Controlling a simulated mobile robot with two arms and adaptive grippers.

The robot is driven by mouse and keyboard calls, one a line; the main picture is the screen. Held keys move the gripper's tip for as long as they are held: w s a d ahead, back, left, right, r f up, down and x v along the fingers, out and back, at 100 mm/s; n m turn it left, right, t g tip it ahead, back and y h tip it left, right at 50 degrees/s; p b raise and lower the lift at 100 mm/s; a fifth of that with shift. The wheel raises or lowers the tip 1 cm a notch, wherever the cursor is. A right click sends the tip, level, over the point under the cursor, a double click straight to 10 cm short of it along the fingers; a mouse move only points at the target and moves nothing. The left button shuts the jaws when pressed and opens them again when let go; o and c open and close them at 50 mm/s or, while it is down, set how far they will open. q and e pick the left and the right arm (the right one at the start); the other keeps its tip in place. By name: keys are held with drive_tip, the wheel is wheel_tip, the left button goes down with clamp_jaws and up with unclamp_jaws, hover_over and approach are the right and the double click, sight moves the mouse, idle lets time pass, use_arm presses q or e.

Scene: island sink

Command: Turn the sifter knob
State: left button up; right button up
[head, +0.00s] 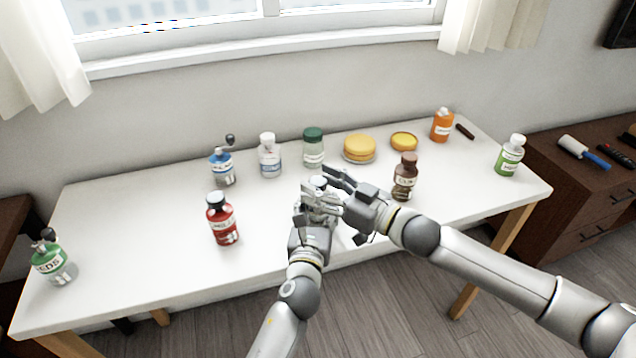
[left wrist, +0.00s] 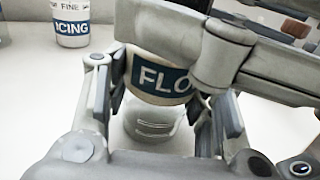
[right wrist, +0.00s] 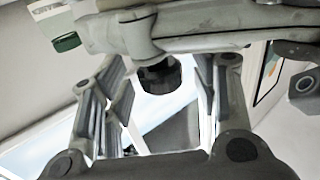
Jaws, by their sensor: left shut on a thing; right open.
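A container with a blue label reading "FLO" (left wrist: 160,82), which I take to be the sifter, stands between the fingers of my left gripper (left wrist: 158,110). My left gripper is shut on it. In the head view my left gripper (head: 318,200) and the container are at the table's front middle, and the grippers hide most of the container. My right gripper (head: 334,188) is open beside it, just right of my left gripper. In the right wrist view a dark round knob (right wrist: 160,76) shows between my right fingers, and I cannot tell whether they touch it.
On the white table (head: 130,225) stand a red bottle (head: 223,222), a blue bottle (head: 222,172), a white bottle (head: 269,160), a green-lidded jar (head: 313,150) and a brown bottle (head: 404,180). Yellow round items (head: 359,147) lie behind. The table's left middle is clear.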

drive_tip(key=v, duration=1.1)
use_arm(q)
drive_tip(key=o, duration=1.2)
drive_tip(key=shift+c, duration=0.2)
